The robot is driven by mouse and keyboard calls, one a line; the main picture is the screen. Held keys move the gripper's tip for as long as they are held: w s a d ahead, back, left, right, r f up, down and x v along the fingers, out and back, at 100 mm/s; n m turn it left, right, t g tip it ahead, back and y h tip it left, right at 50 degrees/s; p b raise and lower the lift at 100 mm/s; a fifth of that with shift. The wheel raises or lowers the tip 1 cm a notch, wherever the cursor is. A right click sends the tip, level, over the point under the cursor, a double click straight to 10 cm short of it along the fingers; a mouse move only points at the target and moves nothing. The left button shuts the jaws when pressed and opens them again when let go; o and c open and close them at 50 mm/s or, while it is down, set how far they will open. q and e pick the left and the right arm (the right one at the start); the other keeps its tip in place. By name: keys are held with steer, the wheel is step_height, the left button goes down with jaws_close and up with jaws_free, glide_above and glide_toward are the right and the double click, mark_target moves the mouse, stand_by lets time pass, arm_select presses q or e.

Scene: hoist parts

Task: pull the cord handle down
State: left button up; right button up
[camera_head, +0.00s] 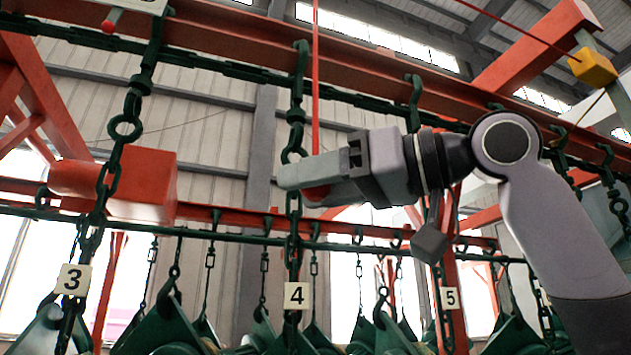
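A thin red cord (315,85) hangs straight down from the top of the view. It ends at my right gripper (308,182), which comes in from the right with its fingers pointing left. A small red cord handle (316,192) shows between the fingers, mostly covered by them. The fingers look closed on it. My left gripper is not in view.
Green chains hang from a red overhead beam (370,80); one (295,130) passes close by my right fingertips. Number plates 3 (73,280), 4 (297,296) and 5 (450,298) are below. A red block (145,185) is at left, a yellow block (592,67) upper right.

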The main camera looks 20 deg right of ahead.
jaws_close()
step_height(320, 180, down, 4)
steer(key=b, duration=0.3)
steer(key=shift+f, duration=0.25)
steer(key=shift+o, duration=1.5)
jaws_free()
steer(key=shift+s+d, duration=0.1)
steer(key=b+v, duration=0.1)
steer(key=v, duration=0.6)
steer(key=shift+b, duration=0.35)
